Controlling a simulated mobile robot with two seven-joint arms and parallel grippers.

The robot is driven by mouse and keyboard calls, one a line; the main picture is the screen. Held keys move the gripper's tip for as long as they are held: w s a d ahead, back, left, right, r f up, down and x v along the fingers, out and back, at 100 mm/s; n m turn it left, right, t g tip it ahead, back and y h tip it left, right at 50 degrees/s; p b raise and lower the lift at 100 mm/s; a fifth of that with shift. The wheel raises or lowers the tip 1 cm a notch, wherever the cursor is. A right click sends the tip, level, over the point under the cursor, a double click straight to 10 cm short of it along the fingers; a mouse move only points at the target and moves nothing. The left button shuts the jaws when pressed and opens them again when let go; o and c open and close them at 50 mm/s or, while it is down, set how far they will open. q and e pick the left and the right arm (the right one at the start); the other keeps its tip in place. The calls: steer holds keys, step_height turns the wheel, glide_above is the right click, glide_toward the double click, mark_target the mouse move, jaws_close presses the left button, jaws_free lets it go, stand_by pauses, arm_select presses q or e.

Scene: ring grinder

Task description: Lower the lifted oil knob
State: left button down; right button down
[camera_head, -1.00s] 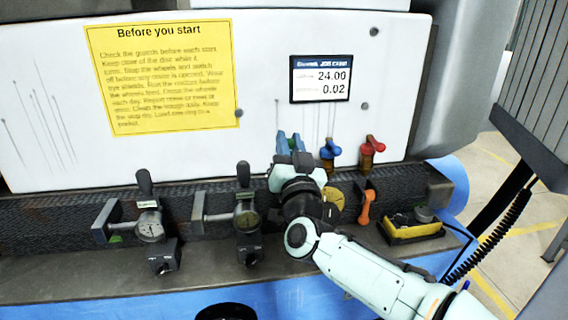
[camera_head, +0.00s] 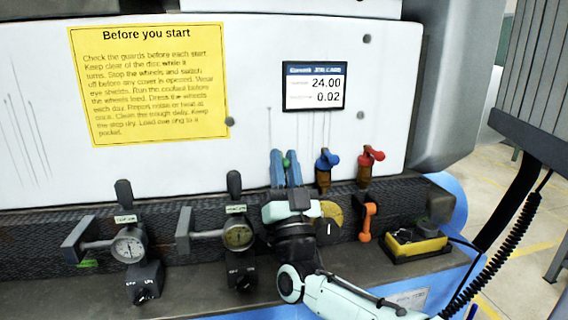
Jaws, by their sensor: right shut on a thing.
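My right gripper (camera_head: 284,168) points up at the front of the machine, left of the blue valve knob. Its two blue fingers are shut on a small green knob (camera_head: 286,162), of which only a bit shows between them. The fingers and gripper body hide the rest of it and what is under it. I read no label on it, so I cannot confirm by name that it is the oil knob. My left gripper is out of view.
A blue knob (camera_head: 327,160) and a red knob (camera_head: 370,155) stand close to the right of the gripper. An orange lever (camera_head: 367,222) hangs below the red one. Two dial gauges (camera_head: 128,246) with upright handles are at the left. A yellow box (camera_head: 415,243) sits at the right.

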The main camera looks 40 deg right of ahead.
stand_by(0.3)
steer(key=shift+f, duration=0.1)
steer(key=c, duration=1)
jaws_free()
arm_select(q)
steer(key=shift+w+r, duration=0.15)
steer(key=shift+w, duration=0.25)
arm_select(e)
steer(key=v, duration=0.7)
steer(key=shift+s+f, duration=0.15)
steer(key=shift+f, duration=0.05)
